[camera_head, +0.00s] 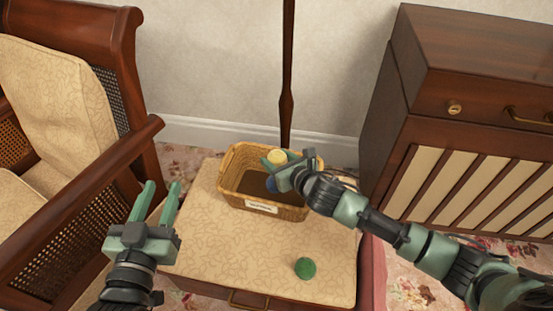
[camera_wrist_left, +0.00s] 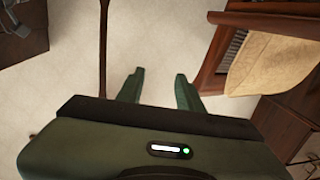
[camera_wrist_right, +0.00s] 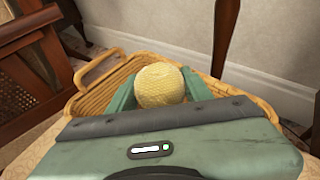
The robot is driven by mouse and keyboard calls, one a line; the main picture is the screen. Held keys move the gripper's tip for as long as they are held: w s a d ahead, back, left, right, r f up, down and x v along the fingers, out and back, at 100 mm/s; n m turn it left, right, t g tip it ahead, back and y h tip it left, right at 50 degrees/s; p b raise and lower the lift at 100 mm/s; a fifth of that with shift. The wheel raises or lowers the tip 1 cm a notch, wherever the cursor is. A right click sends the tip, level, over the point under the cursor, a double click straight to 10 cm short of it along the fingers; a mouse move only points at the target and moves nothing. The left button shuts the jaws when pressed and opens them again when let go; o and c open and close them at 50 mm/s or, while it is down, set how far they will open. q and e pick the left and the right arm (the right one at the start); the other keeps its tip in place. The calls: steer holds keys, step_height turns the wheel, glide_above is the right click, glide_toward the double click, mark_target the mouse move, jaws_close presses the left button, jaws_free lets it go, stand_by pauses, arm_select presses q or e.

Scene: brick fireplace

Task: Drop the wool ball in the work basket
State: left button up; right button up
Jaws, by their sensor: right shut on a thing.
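A pale yellow wool ball (camera_head: 277,157) with a knitted texture is held between the fingers of my right gripper (camera_head: 281,164). In the right wrist view the ball (camera_wrist_right: 160,85) sits between the two green fingers, over the wicker work basket (camera_wrist_right: 98,92). The basket (camera_head: 236,190) is open-topped with a label on its front and stands on a cushioned stool. The ball appears above the basket's back part; its exact height is unclear. My left gripper (camera_head: 163,184) is open and empty, left of the basket and apart from it.
A green ball (camera_head: 305,268) lies on the stool top (camera_head: 225,262), in front of the basket. A small blue thing (camera_head: 271,184) shows in the basket, partly hidden by my right gripper. An armchair (camera_head: 100,185) stands left, a wooden cabinet (camera_head: 450,135) right.

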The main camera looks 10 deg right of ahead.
mark_target(282, 164)
steer(key=o, duration=1.4)
steer(key=shift+s, duration=0.15)
steer(key=p+v, duration=0.2)
steer(key=v, duration=0.5)
steer(key=shift+r+p, duration=0.1)
steer(key=shift+p, duration=0.25)
arm_select(q)
steer(key=s+a+f+g+y, duration=0.2)
steer(key=s+f+g, duration=0.3)
steer(key=f, duration=0.6)
steer(key=shift+s+a+g, duration=0.35)
steer(key=shift+a+g, duration=0.2)
steer(key=shift+g, duration=0.45)
arm_select(e)
steer(key=shift+s+d, duration=0.1)
steer(key=shift+s, duration=0.15)
